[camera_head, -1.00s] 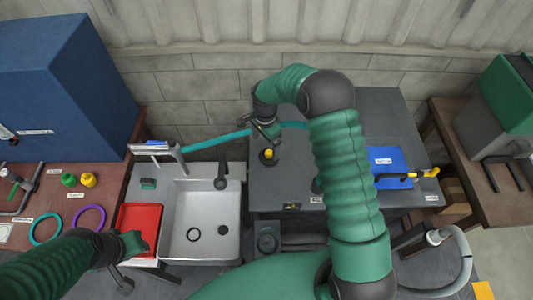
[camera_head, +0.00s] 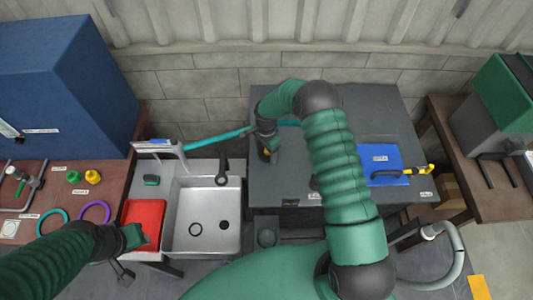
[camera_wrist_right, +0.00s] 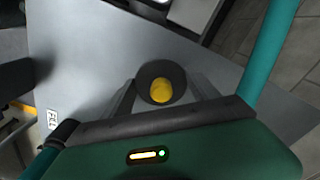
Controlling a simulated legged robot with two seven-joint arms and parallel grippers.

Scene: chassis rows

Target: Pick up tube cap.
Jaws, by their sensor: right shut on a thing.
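The tube cap (camera_wrist_right: 161,90) is a yellow knob in a round dark base. In the right wrist view it sits between the two fingers of my right gripper (camera_wrist_right: 163,98), which is shut on it. In the head view, my right gripper (camera_head: 267,150) is low over the grey table (camera_head: 285,180), and only a bit of the yellow cap shows there. I cannot tell whether the cap still touches the table. My left gripper (camera_head: 132,240) is over the red tray (camera_head: 148,215), far from the cap, and its fingers are not clear.
A sink (camera_head: 205,220) with a black faucet (camera_head: 222,172) is to the left. The table's front middle is clear.

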